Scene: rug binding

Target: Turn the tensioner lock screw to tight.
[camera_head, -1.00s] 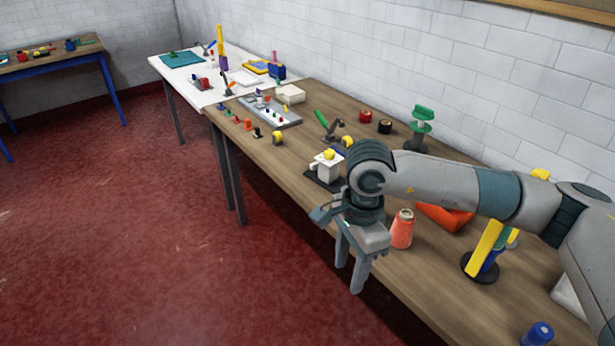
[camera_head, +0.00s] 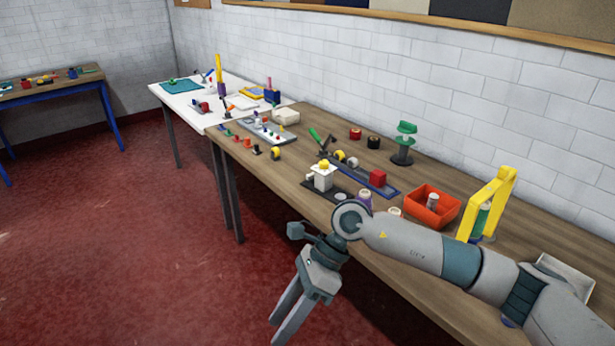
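A white block-shaped device with a yellow knob on top (camera_head: 323,175) stands on a dark base plate near the front edge of the wooden bench. It looks like the tensioner, but I cannot make out a lock screw or its setting. My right gripper (camera_head: 284,326) hangs over the red floor in front of the bench, below and left of the device. Its two fingers point down and stand apart, with nothing between them. It does not touch the device. My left gripper is not in view.
My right forearm passes over the bench front. A red bin (camera_head: 433,208), a yellow frame (camera_head: 490,202) and a green-topped spool stand (camera_head: 404,143) stand right of the device.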

